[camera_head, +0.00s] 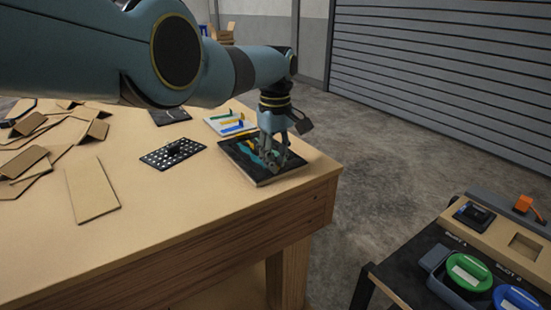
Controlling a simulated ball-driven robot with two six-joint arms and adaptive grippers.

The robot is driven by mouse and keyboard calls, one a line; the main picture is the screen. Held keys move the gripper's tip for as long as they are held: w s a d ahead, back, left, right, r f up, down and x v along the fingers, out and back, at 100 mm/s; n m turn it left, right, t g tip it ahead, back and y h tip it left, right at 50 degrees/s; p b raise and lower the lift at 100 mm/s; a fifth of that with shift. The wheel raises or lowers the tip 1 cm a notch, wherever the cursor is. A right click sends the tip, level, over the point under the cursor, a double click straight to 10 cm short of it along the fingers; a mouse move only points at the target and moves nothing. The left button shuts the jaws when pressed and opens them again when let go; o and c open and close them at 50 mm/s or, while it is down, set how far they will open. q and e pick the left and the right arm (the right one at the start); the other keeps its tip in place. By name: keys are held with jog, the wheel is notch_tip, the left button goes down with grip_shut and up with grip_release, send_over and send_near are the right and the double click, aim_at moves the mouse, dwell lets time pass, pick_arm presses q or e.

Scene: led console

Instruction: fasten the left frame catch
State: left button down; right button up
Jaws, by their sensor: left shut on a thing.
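A black framed board (236,160) lies on the wooden table near its right corner. It holds a wavy blue piece (256,157) and a yellow strip (246,146). My left gripper (275,164) points down over the right half of this board, its fingers closed on a small part there. The fingers cover that part, so I cannot tell its shape or whether it is the left frame catch. No catch shows clearly anywhere on the frame. My right gripper is not in view.
A black perforated plate (160,158), a white tray (218,120) with coloured pieces and a dark pad (170,116) lie nearby. Cardboard pieces (92,190) cover the table's left. A console (490,250) with green and blue round parts stands at lower right, across a floor gap.

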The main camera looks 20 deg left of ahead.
pick_arm(q)
jog(key=shift+r, duration=0.1)
jog(key=c, duration=1.3)
grip_release()
jog(key=shift+w, duration=0.1)
jog(key=shift+c, duration=0.2)
notch_tip(320, 180, up, 12)
